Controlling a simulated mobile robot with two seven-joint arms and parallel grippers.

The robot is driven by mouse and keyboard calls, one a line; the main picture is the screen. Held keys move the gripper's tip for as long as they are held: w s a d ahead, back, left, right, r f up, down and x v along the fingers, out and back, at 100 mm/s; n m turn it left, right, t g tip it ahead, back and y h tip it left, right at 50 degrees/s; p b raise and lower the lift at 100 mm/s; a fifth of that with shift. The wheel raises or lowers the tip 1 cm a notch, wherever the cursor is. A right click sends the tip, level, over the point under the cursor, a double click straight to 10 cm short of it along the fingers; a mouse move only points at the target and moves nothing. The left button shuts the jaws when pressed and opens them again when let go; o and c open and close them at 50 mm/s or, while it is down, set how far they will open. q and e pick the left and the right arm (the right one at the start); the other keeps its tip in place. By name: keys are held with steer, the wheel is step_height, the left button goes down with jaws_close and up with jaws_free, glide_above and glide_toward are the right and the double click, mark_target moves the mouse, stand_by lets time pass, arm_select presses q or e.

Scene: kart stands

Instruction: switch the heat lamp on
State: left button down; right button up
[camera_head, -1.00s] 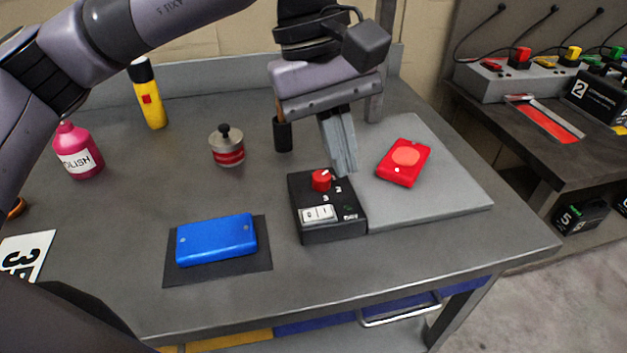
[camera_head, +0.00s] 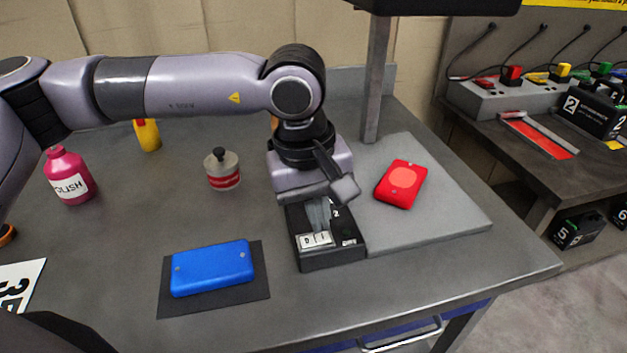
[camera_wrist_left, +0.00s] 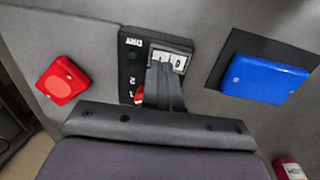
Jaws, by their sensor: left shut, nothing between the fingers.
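A small dark green indicator (camera_wrist_left: 131,55) is beside the switch. My left gripper (camera_head: 321,229) is shut and empty, pointing down with its tips at the switch's edge; I cannot tell whether they touch. A dark hood (camera_head: 440,6), apparently the lamp, tops a grey post.
A red case (camera_head: 402,184) lies on the grey mat (camera_head: 440,215) right of the box. A blue case (camera_head: 212,268) lies on a dark pad to the left.

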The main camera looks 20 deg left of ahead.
arm_select(q)
steer(key=shift+d+f, duration=0.1)
steer(key=shift+f, duration=0.75)
